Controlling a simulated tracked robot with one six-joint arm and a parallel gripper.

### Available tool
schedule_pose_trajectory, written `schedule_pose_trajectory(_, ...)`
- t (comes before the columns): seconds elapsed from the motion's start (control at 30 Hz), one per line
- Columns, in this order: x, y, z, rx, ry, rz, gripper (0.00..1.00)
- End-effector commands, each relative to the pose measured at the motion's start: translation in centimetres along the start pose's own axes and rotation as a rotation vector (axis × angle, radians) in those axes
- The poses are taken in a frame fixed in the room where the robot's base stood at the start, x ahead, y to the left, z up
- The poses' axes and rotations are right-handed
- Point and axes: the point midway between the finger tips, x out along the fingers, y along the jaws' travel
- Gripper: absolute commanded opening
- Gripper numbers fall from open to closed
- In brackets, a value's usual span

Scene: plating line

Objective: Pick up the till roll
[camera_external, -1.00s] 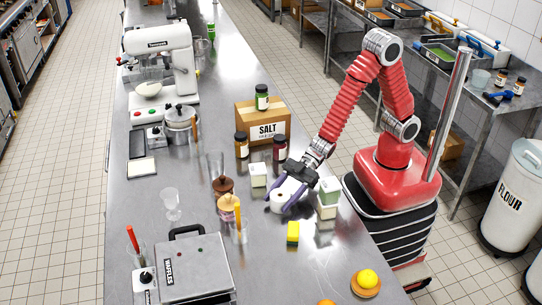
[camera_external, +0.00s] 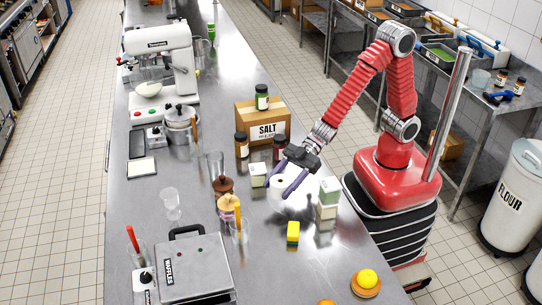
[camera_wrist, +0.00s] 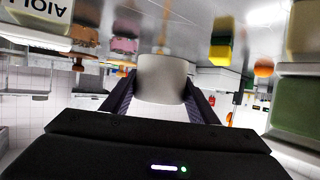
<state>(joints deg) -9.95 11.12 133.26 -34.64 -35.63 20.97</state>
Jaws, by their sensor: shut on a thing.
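The till roll (camera_external: 280,184) is a white cylinder near the right edge of the steel counter. My gripper (camera_external: 280,191) has its purple fingers on both sides of the roll, shut on it and pointing down and to the left. In the wrist view the white till roll (camera_wrist: 163,78) stands between the two dark fingers, and its far end lies towards the counter surface. A pale patch shows below the roll in the outside view; I cannot tell whether it is its reflection, nor how high the roll is.
Jars and the salt box (camera_external: 263,121) are behind. A yellow sponge (camera_external: 293,233) lies in front. The counter left of the sponge is partly clear.

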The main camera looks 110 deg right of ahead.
Motion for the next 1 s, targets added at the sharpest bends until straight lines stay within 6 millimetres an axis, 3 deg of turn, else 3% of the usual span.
schedule_pose_trajectory(0.1, -0.7, 0.0, -1.7, -0.002, 0.003, 0.001, 0.28)
schedule_pose_trajectory(0.3, -1.3, 0.0, -3.1, -0.001, 0.001, 0.001, 0.28)
schedule_pose_trajectory(1.0, -1.2, 0.0, -3.4, 0.0, 0.0, -0.001, 0.28)
